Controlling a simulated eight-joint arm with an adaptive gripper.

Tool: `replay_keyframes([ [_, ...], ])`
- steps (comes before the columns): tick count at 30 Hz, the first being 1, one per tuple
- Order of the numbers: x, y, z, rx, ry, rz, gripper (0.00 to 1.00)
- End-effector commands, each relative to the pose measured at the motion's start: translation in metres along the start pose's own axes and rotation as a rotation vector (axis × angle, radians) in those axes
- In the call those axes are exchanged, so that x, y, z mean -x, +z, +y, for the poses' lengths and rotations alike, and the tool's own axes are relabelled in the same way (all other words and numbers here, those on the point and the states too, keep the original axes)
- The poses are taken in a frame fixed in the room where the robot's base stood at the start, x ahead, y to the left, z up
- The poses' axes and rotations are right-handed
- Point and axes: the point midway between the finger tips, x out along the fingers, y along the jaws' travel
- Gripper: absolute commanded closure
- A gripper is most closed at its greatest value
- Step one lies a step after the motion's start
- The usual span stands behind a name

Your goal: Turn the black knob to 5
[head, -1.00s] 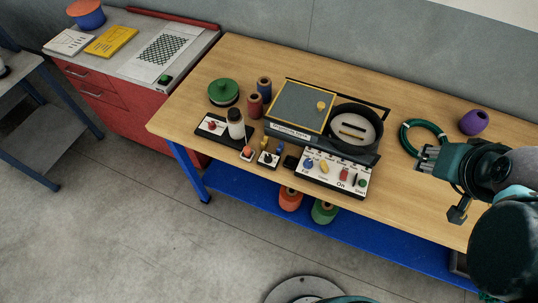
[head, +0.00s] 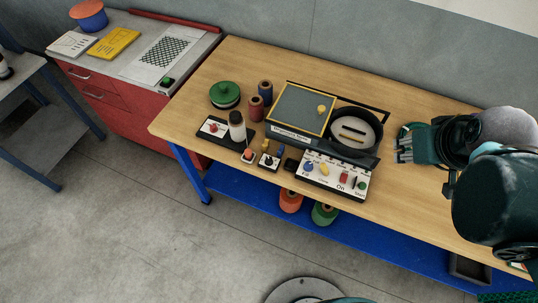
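The black knob (head: 269,160) sits on a small white-topped box (head: 266,166) near the table's front edge. Its pointer and the numbers around it are too small to read. My gripper (head: 402,146) is above the right part of the table, well to the right of the knob and beyond the white control panel. It is apart from the knob. Its fingers point left, and whether they are open or shut does not show clearly. No held thing can be made out.
The control panel (head: 334,178) with blue, yellow, red and green controls lies between gripper and knob. A bottle (head: 237,126) and a red button box (head: 248,156) stand left of the knob.

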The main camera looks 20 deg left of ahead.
Motion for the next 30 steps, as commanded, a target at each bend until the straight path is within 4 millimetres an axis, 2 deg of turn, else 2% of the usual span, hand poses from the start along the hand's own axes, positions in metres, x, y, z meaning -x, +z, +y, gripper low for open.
replay_keyframes([
  [3,-0.006,-0.014,-0.015,0.113,-0.028,-0.02,0.71],
  [14,-0.03,-0.044,-0.065,0.455,-0.111,-0.072,0.71],
  [30,-0.068,-0.072,-0.153,0.973,-0.25,-0.122,0.71],
])
